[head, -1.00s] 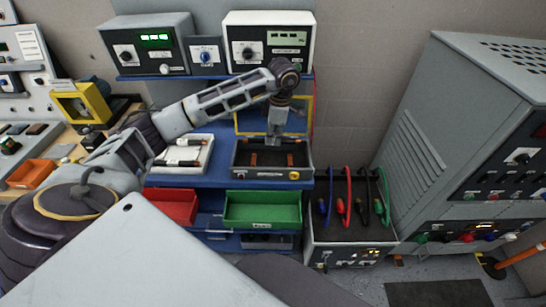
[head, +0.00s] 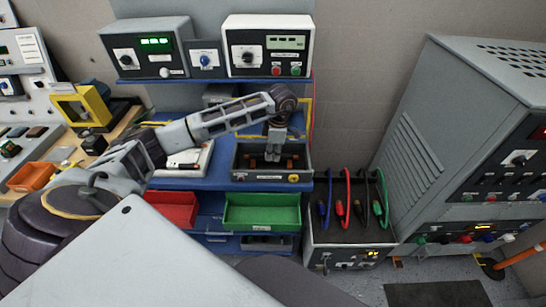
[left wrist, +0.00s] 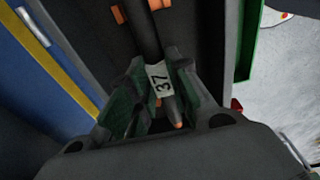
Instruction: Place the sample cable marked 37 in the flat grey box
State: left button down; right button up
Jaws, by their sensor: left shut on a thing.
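My left gripper (head: 274,156) is down inside the dark grey box (head: 262,177) on the blue bench. In the left wrist view its fingers (left wrist: 160,75) are shut on a black cable (left wrist: 146,36) with a white tag marked 37 and an orange tip. The cable lies between the fingers over the box's dark interior; I cannot tell whether it touches the floor or the orange holders (head: 290,163). In the head view the gripper mostly hides the cable. My right gripper is not in view.
A light tray (head: 186,164) stands left of the box, partly behind my arm. A green bin (head: 262,212) and a red bin (head: 176,209) are below. Meters (head: 268,50) stand on the shelf above. A lead box (head: 350,235) and grey cabinet are right.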

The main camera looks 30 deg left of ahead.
pick_arm(q)
notch_tip(320, 180, down, 2)
jog(key=shift+f, duration=0.1)
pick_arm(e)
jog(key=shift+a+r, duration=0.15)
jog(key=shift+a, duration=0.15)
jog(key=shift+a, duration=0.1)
pick_arm(q)
jog(key=shift+f, duration=0.15)
jog(key=c, duration=1.3)
grip_release()
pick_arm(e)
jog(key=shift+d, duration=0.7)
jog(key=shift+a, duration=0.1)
